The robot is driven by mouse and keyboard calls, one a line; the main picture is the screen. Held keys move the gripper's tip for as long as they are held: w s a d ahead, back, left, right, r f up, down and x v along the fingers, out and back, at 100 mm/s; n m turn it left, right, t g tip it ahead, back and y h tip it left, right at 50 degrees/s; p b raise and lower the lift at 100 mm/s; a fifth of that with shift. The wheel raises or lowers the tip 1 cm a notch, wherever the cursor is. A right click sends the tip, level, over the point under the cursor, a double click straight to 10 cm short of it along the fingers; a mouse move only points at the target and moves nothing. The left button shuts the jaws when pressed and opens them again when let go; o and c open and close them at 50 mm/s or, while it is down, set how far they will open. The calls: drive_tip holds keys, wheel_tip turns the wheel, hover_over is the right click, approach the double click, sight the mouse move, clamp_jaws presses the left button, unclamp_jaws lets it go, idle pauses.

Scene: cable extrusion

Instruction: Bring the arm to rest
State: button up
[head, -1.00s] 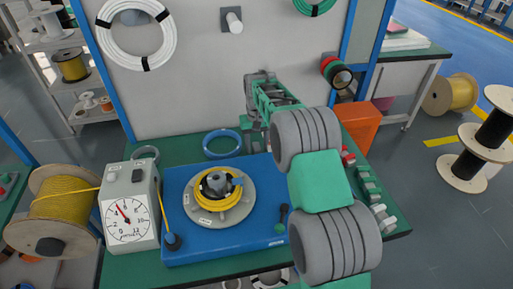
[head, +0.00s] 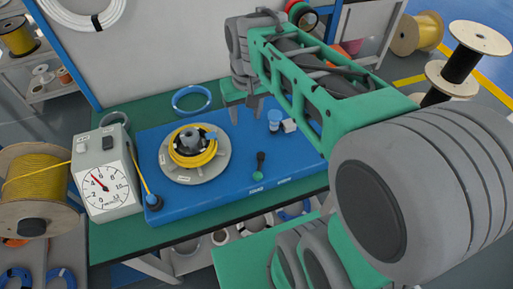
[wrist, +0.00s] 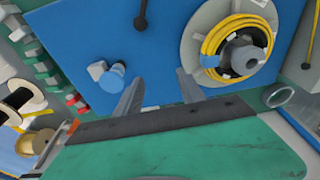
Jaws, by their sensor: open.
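My gripper (head: 246,110) is above the back edge of the blue board (head: 225,185), to the right of the yellow cable coil on its grey disc. In the wrist view my gripper (wrist: 158,92) has its two fingers spread, with nothing between them. The left finger lies beside a blue knob (wrist: 113,74) in that picture; I cannot tell the height gap. My arm reaches from the lower right of the head view, bent, with its green forearm over the board's right part.
The yellow coil (head: 182,153) lies on the board. A dial gauge box (head: 107,185) and a yellow cable spool (head: 33,185) stand at the left. A blue ring (head: 191,99) lies on the green table behind the board. A grey panel (head: 150,50) rises behind the table.

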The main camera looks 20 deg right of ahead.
drive_tip(key=shift+t, duration=0.4)
drive_tip(key=s+f, duration=0.1)
drive_tip(key=s, duration=0.2)
drive_tip(key=s+f, duration=0.2)
drive_tip(key=s, duration=0.1)
drive_tip(key=s+f, duration=0.1)
drive_tip(key=s, duration=0.2)
drive_tip(key=shift+s+a+f, duration=0.15)
drive_tip(key=shift+s+f, duration=0.35)
drive_tip(key=shift+f, duration=0.1)
drive_tip(key=r+p, duration=0.2)
drive_tip(key=r, duration=0.1)
drive_tip(key=r+p, duration=0.2)
drive_tip(key=shift+w, duration=0.3)
